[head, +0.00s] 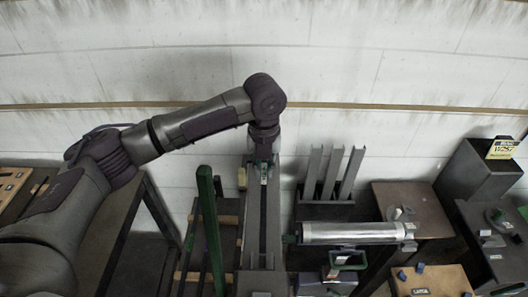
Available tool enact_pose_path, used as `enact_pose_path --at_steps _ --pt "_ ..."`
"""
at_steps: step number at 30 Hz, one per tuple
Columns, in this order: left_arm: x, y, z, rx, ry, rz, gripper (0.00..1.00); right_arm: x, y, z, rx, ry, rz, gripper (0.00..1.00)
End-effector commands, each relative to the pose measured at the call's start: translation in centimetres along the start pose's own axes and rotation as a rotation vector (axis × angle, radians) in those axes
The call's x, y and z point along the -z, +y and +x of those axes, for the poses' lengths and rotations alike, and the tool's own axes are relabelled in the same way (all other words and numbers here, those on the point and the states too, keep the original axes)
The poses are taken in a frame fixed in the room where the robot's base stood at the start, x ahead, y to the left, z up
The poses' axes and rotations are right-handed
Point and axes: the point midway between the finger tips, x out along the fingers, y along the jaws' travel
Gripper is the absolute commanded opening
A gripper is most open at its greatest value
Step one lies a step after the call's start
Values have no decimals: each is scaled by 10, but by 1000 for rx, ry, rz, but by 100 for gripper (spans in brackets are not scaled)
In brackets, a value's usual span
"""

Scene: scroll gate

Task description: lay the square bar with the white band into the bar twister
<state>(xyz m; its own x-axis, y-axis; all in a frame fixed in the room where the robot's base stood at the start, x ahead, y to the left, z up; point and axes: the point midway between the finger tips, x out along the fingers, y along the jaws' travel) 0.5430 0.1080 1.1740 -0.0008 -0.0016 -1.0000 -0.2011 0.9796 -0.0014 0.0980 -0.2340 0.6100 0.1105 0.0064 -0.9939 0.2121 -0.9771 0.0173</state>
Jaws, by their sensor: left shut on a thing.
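My left gripper (264,158) points down above the far end of a long grey channel-like machine (276,225), which I take to be the bar twister. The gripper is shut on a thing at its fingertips. A small pale patch (264,172) shows just below the fingers and may be the white band of the square bar. A dark narrow strip runs from there along the machine toward me; I cannot tell whether it is the bar or the machine's slot. The fingers are small and partly hidden by the wrist. My right gripper is not in view.
A rack with several upright grey plates (333,174) stands right of the machine. A silver cylinder (350,233) lies in front of it. A green post (210,225) rises on the left. Brown-topped stands (414,200) and a dark box (470,170) with a yellow sign fill the right.

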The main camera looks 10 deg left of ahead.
Motion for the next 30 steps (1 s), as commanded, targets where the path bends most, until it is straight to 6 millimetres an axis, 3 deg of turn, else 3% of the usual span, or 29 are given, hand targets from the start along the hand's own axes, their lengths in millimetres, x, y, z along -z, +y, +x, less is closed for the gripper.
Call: enact_pose_path --at_steps 4,14,30 --pt "1 1 23 -1 -1 1 0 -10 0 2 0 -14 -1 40" --pt "1 1 38 1 -4 2 0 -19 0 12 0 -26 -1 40" --pt "1 2 78 0 -5 3 0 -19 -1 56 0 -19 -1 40"
